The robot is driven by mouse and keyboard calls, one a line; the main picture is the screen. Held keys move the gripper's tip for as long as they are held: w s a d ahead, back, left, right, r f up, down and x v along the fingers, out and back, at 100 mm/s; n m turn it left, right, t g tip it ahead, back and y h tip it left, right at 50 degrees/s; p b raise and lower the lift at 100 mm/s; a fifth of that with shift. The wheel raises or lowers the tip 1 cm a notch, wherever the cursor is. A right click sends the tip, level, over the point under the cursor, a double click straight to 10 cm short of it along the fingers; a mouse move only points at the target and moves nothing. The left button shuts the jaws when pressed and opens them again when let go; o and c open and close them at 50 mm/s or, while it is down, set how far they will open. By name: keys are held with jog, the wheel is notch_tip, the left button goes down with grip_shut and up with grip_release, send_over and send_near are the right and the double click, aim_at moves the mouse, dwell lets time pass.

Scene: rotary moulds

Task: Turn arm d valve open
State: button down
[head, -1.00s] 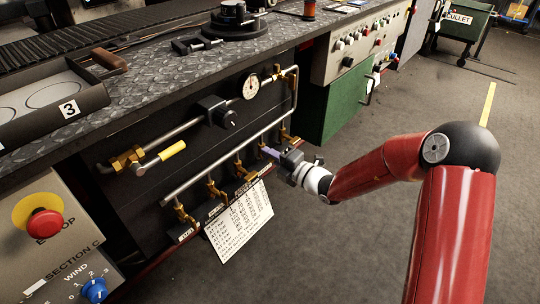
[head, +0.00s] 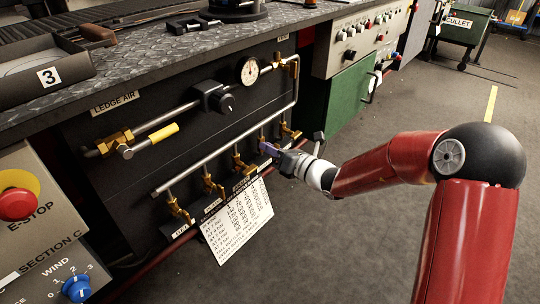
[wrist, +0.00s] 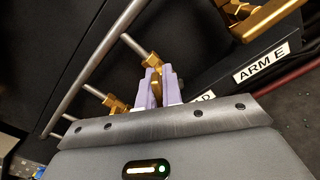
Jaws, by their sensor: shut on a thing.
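A row of small brass valves hangs from a grey pipe (head: 228,148) on the black panel under the bench. My gripper (head: 270,149) is at the fourth valve from the left. In the wrist view its two lavender fingers (wrist: 159,82) are closed on the brass arm d valve (wrist: 153,56), one on each side of its handle. The label under this valve is mostly hidden by my gripper, with only a "D" showing (wrist: 205,98). How far the handle is turned cannot be told, because the fingers cover it.
The neighbouring valve (wrist: 257,15) stands close by on the right, above the "ARM E" label (wrist: 262,62). A white printed sheet (head: 237,222) hangs below the valves. A yellow-handled valve (head: 155,138) and a gauge (head: 249,70) sit above. The floor on the right is open.

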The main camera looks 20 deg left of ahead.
jog(key=shift+f+n+b, duration=0.1)
jog(key=shift+n+b, duration=3.4)
jog(key=shift+b, duration=0.25)
jog(key=c, duration=1.6)
grip_release()
jog(key=shift+o, duration=0.2)
jog(key=v, duration=0.8)
jog(key=shift+p, duration=0.3)
